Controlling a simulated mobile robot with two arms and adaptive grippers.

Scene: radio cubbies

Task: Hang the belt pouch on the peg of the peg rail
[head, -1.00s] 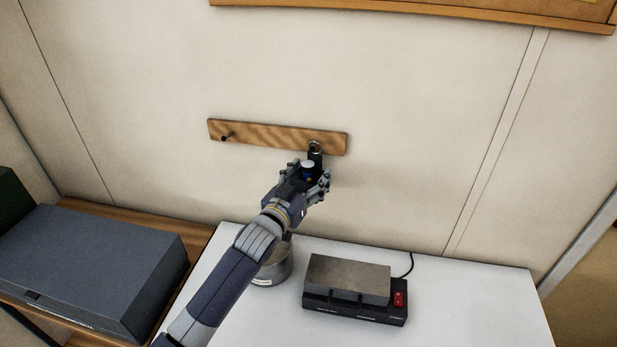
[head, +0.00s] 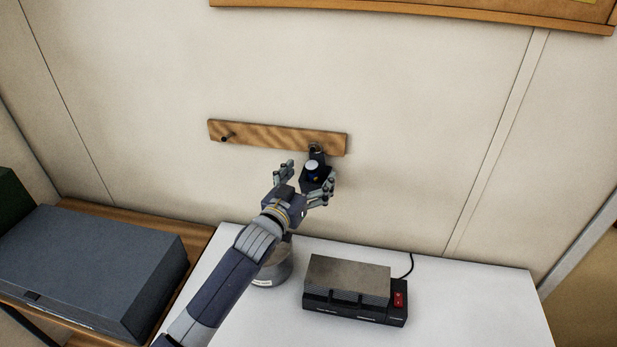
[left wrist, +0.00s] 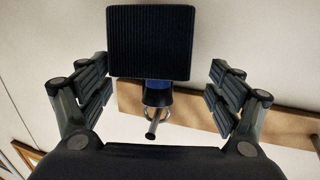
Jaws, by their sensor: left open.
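The belt pouch (head: 315,176) is a small dark pouch with a blue and white spot on it. It hangs by its loop at the right end of the wooden peg rail (head: 270,135), below the peg there. In the left wrist view the ribbed black pouch (left wrist: 150,42) lies between the spread fingers, with a ring around the peg (left wrist: 153,128) beside the rail (left wrist: 285,122). My left gripper (head: 306,178) is open around the pouch, its fingers apart from it in the wrist view. My right gripper is not in view.
A second peg (head: 228,137) at the rail's left end is bare. Below stand a white table (head: 460,310), a black device with a grey top (head: 350,280) and a round metal object (head: 275,265) partly behind my arm. A grey case (head: 90,265) lies at left.

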